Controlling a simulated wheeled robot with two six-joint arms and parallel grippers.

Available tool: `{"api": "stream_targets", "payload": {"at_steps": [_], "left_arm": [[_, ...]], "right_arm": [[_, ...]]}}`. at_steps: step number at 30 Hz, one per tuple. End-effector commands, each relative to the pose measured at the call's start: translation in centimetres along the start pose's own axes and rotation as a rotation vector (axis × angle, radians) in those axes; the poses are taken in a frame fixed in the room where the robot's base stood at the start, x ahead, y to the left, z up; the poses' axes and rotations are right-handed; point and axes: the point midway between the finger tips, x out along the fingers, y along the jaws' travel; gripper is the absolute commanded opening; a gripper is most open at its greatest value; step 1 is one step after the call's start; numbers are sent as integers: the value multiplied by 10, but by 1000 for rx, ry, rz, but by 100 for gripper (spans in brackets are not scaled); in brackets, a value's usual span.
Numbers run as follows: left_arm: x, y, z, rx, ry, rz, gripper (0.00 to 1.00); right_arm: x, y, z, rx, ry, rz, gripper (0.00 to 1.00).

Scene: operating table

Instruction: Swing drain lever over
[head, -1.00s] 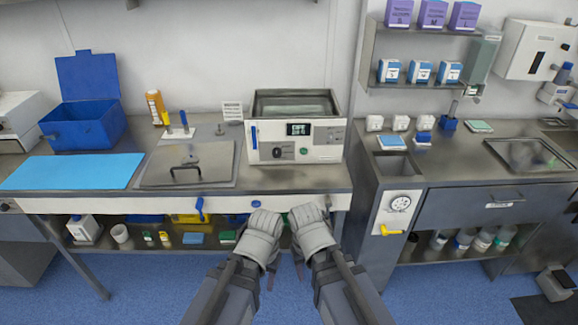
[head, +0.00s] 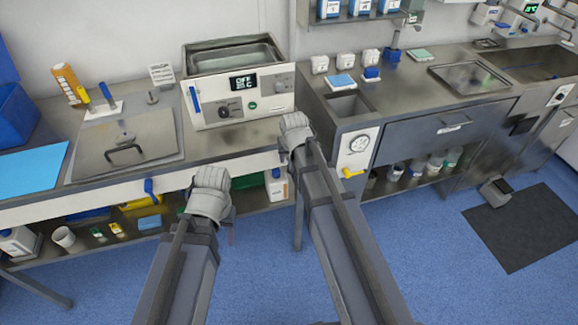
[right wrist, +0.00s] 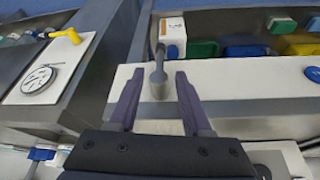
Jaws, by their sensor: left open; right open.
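A grey lever (right wrist: 158,75) stands out from the white front rail of the steel bench in the right wrist view. My right gripper (right wrist: 156,90) is open, with one finger on each side of this lever; I cannot tell whether either touches it. In the head view my right gripper (head: 296,132) is at the right end of the bench front and hides the lever. My left gripper (head: 210,195) is open and empty in front of the rail. A blue lever (head: 151,190) on the rail and a yellow lever (head: 352,172) below a gauge are clear of both grippers.
The water bath (head: 238,88) stands on the bench above my grippers. The gauge (head: 360,144) is on the right cabinet, beside my right gripper. Bottles and boxes fill the lower shelf. A dark mat (head: 530,228) and a pedal (head: 496,190) lie on otherwise clear floor.

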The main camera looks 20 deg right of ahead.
Motion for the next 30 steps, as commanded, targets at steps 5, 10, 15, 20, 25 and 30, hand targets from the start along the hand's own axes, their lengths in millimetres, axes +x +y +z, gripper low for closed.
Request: {"api": "stream_targets", "payload": {"at_steps": [5,10,15,20,25,30], "left_arm": [[26,2,-2,0,0,0,50],[48,4,-3,0,0,0,50],[59,6,-4,0,0,0,50],[59,6,-4,0,0,0,50],[59,6,-3,0,0,0,50],[59,6,-3,0,0,0,50]], "right_arm": [[28,0,2,0,-1,0,49],[51,0,2,0,-1,0,49],[64,0,1,-1,-1,0,49],[64,0,0,-1,-1,0,49],[64,0,0,-1,-1,0,47],[64,0,0,-1,-1,0,28]]}}
